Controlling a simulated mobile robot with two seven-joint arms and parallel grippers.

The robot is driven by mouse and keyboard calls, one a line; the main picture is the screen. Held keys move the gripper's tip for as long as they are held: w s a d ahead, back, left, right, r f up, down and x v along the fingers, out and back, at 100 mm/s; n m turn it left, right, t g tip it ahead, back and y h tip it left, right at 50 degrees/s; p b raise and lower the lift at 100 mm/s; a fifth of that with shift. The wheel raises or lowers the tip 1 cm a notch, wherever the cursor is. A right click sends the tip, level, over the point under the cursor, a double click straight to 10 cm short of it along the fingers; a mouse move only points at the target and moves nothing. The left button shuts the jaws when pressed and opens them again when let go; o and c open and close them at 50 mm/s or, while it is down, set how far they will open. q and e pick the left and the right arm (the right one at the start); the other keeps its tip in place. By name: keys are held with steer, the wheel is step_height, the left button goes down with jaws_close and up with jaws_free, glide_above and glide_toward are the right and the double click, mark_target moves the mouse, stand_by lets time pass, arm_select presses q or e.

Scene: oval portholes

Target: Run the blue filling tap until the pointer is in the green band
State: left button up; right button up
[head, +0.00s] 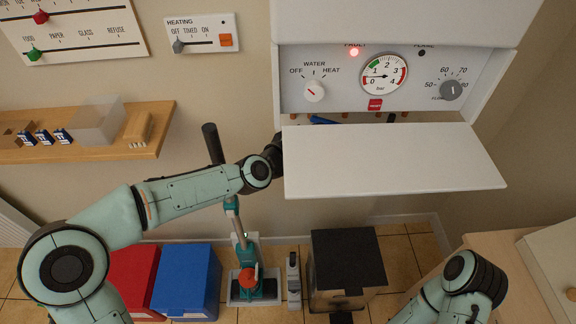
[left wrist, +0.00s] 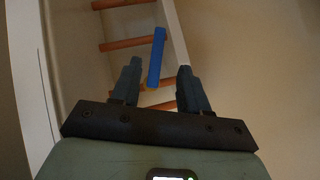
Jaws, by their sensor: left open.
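The blue filling tap (head: 323,120) shows as a blue lever under the boiler, partly hidden by the white flap. In the left wrist view the blue lever (left wrist: 156,57) stands between the fingertips of my left gripper (left wrist: 160,68), which is open; I see no clear contact. In the head view that gripper is hidden behind the flap. The pressure gauge (head: 384,75) has a green band at upper left, about 1 to 2 bar. Its pointer points left, between 0 and 1, outside the green band. My right arm shows at lower right, but its gripper is not visible.
The white flap (head: 390,165) hangs in front of the pipes. Copper pipes (left wrist: 130,44) run near the lever. A red fault lamp (head: 354,52) is lit. A wooden shelf (head: 90,150) is at left; bins (head: 187,280) and a dark-topped box (head: 347,258) stand below.

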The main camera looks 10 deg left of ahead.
arm_select(q)
steer(key=s+a+p, duration=0.1)
steer(key=s+a, duration=0.4)
steer(key=s, duration=0.3)
steer(key=shift+s+p, duration=0.25)
steer(key=shift+p, duration=0.05)
arm_select(e)
steer(key=shift+w+r, duration=0.25)
steer(key=shift+r, duration=0.25)
